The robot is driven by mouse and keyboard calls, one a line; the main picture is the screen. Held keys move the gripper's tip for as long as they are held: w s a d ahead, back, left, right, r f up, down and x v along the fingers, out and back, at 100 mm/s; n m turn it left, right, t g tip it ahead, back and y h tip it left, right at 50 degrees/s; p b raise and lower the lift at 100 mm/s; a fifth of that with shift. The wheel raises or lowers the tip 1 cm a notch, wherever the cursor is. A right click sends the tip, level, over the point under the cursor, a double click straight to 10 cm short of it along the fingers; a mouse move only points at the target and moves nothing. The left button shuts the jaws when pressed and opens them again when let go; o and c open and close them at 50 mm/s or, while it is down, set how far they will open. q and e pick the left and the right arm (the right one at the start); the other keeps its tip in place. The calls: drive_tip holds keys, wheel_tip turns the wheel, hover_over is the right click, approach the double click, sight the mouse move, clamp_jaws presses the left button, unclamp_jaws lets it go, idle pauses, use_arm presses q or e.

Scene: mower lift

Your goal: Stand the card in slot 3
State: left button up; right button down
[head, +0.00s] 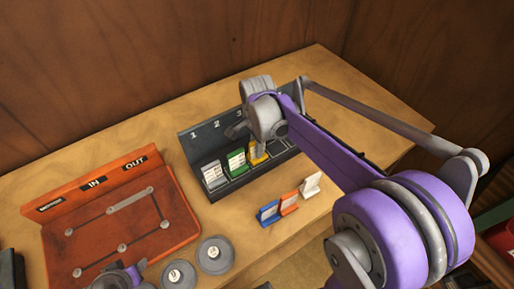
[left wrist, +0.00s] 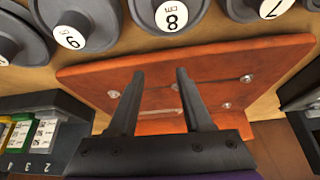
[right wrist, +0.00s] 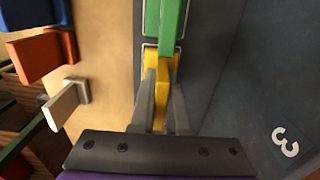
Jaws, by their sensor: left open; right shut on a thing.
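The yellow card (head: 258,152) is at slot 3 of the dark rack (head: 190,140), beside the green card (head: 236,162). My right gripper (right wrist: 163,92) is shut on the yellow card, which shows between its fingers in the right wrist view (right wrist: 162,112). The card looks upright; I cannot tell whether its foot rests on the slot floor. The number 3 shows on the rack's back wall (right wrist: 225,110). A white card (head: 214,176) stands in slot 1. My left gripper (left wrist: 160,74) is open and empty above the orange board (left wrist: 235,70).
A blue card (head: 268,213), an orange card (head: 289,204) and a white card (head: 311,186) stand on the table in front of the rack. Grey numbered discs (head: 215,254) lie beside the orange board. My right arm covers the rack's right end.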

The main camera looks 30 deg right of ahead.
use_arm(q)
drive_tip(key=shift+f, duration=0.15)
use_arm(e)
drive_tip(key=shift+f, duration=0.2)
drive_tip(key=c, duration=0.9)
unclamp_jaws()
drive_tip(key=shift+r, duration=0.15)
use_arm(q)
drive_tip(key=shift+r, duration=0.2)
use_arm(e)
drive_tip(key=shift+r, duration=0.3)
use_arm(q)
drive_tip(key=shift+w+r+p, duration=0.2)
drive_tip(key=shift+r+p, duration=0.25)
drive_tip(key=shift+r, duration=0.1)
use_arm(e)
wheel_tip(320, 180, up, 12)
drive_tip(key=shift+f, duration=0.2)
